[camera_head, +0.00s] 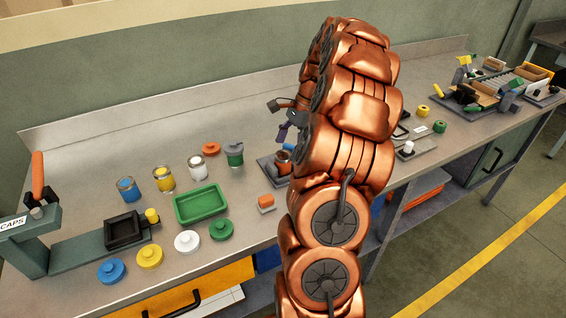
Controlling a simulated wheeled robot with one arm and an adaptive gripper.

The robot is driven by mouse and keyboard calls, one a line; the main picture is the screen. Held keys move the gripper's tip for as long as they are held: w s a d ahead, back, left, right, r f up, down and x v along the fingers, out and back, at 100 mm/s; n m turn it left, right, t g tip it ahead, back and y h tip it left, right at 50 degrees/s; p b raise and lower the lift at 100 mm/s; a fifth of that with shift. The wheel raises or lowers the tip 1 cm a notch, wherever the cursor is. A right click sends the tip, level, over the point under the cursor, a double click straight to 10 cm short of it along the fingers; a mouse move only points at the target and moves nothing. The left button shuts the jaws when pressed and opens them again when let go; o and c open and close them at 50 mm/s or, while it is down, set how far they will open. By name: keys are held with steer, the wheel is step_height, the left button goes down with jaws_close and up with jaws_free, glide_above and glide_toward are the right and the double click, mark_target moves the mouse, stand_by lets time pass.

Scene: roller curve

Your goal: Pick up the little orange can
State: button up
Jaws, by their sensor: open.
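A small can with an orange-brown band (284,156) stands on a dark fixture plate (266,171) at the middle of the bench, partly covered by my copper arm. My gripper (279,120) is mostly hidden behind the arm; dark parts of it stick out on the left, above the can. It is open, and I see nothing held in it. The gap between it and the can is hard to judge.
Blue (129,189), yellow (164,179), white (197,167) and green (234,153) cans stand left of the fixture. A caps stand (30,245) is at far left.

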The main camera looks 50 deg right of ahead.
mark_target(285, 154)
steer(key=shift+d+p+x, duration=0.15)
steer(key=shift+p+x, duration=0.4)
steer(key=shift+x, duration=0.65)
steer(key=shift+d+p+x, duration=0.15)
steer(key=shift+p+x, duration=0.4)
steer(key=shift+x, duration=0.7)
steer(key=shift+w+f, duration=0.1)
steer(key=shift+f, duration=0.05)
steer(key=c, duration=1.3)
